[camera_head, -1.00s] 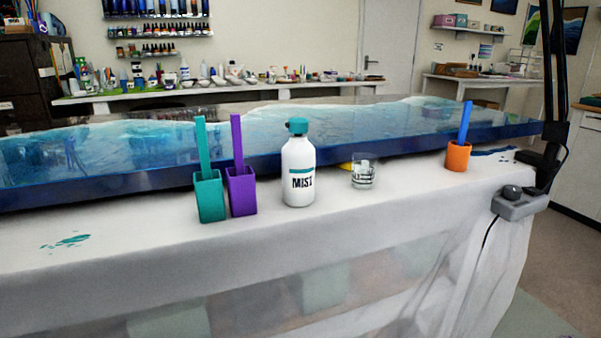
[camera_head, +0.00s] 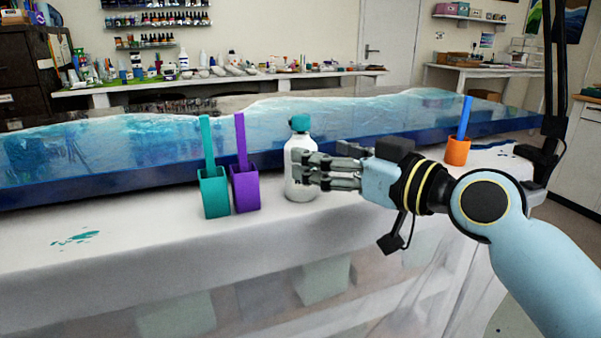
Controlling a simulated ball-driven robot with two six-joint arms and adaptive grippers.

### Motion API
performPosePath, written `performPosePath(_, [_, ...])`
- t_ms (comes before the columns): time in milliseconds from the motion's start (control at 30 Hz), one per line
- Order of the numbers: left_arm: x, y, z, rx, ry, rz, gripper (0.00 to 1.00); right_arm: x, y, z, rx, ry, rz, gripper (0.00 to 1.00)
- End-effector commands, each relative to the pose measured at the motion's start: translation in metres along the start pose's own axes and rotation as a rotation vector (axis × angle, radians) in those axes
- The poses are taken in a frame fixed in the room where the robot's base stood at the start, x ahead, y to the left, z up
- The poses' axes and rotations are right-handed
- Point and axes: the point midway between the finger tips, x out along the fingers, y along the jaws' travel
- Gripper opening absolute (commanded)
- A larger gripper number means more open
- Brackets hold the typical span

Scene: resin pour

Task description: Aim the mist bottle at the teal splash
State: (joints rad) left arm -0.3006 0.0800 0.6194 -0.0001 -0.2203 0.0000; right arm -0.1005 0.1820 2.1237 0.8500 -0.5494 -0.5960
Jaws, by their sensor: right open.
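The white mist bottle (camera_head: 298,189) with a teal cap stands upright on the covered table, right of the teal and purple cups. My right gripper (camera_head: 300,170) reaches in from the right, and its open fingers overlap the bottle's middle, hiding its label. I cannot tell whether the fingers touch it. The teal splash (camera_head: 76,238) lies flat on the white cover at the left. My left gripper is not in view.
A teal cup (camera_head: 214,194) and a purple cup (camera_head: 245,189), each holding a stick, stand close left of the bottle. An orange cup (camera_head: 458,151) stands at the right. The blue resin slab (camera_head: 110,160) runs behind. The cover between splash and teal cup is clear.

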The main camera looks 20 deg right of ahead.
Motion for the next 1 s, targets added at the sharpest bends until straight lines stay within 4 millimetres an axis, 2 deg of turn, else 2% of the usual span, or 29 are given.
performPosePath(333, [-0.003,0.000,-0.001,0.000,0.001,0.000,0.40,0.047,-0.006,0.000,0.002,0.000,0.001,0.76])
performPosePath(633, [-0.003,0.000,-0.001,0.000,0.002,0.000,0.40,0.052,-0.006,0.001,0.000,-0.002,0.001,0.76])
performPosePath(1000, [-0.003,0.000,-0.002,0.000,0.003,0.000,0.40,0.052,-0.006,0.001,0.001,-0.002,0.001,0.27])
